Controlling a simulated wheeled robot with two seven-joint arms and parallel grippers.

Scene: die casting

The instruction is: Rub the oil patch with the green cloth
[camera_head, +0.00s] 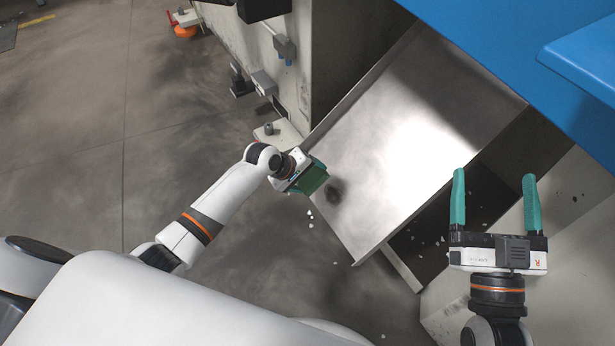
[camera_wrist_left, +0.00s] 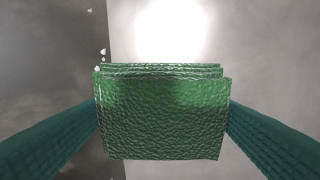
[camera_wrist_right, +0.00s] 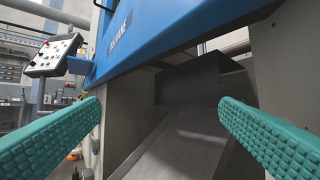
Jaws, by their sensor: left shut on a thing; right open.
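A folded green cloth (camera_head: 313,180) is held in my left gripper (camera_head: 307,178). In the left wrist view the cloth (camera_wrist_left: 163,115) fills the space between the two teal fingers. A dark oil patch (camera_head: 335,190) shows on the metal chute, just right of the cloth. Part of the patch may be hidden by the cloth, and I cannot tell whether the cloth touches the chute. My right gripper (camera_head: 497,205) is open and empty, to the right of the chute.
The sloping metal chute (camera_head: 400,130) has raised side edges and lies under the blue machine body (camera_head: 590,60). Small pale chips (camera_head: 383,336) lie scattered around its lower end. In the right wrist view a control panel (camera_wrist_right: 55,54) stands at the left.

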